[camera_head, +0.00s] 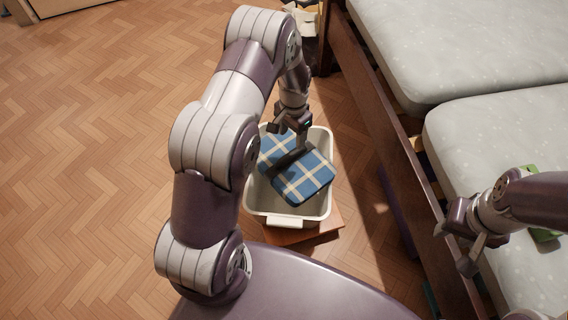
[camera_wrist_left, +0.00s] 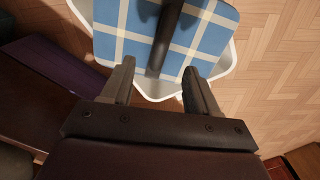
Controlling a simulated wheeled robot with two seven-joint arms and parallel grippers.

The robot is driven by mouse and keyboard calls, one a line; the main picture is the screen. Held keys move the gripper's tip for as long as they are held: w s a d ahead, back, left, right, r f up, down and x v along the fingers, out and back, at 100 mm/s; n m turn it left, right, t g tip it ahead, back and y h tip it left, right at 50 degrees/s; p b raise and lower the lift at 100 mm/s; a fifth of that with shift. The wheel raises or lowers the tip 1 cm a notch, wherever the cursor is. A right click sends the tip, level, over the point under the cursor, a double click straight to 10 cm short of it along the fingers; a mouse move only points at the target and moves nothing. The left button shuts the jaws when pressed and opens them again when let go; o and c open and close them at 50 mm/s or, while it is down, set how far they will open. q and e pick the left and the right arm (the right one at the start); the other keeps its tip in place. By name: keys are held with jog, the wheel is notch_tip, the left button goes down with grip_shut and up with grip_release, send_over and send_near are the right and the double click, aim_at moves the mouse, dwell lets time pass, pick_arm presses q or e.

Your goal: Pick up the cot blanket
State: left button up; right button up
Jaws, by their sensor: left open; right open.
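The cot blanket, a folded blue cloth with pale plaid lines (camera_head: 302,185), rests tilted in a white bin (camera_head: 285,220). It fills the top of the left wrist view (camera_wrist_left: 207,35). My left gripper (camera_head: 291,138) is above the bin at the blanket's far part. Its open fingers (camera_wrist_left: 158,82) point toward the blanket, and I cannot tell if they touch it. My right gripper (camera_head: 462,252) is open and empty near the bed's edge.
The bin stands on a low reddish-brown surface (camera_head: 327,228). A bed with a dark wooden side rail (camera_head: 385,125) and pale mattresses (camera_head: 460,45) is on the right. A green item (camera_head: 540,236) lies on the near mattress. Parquet floor (camera_head: 90,150) is clear on the left.

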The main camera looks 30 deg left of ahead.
aim_at(291, 153)
pick_arm(q)
jog(key=shift+w+f+m+b, duration=0.1)
jog(key=shift+f+m+b, duration=0.35)
jog(key=shift+b, duration=0.35)
notch_tip(291, 153, down, 10)
jog(key=b, duration=0.6)
jog(key=shift+a+f, duration=0.1)
pick_arm(e)
notch_tip(291, 153, down, 7)
jog(key=shift+s+r, duration=0.2)
pick_arm(q)
grip_shut()
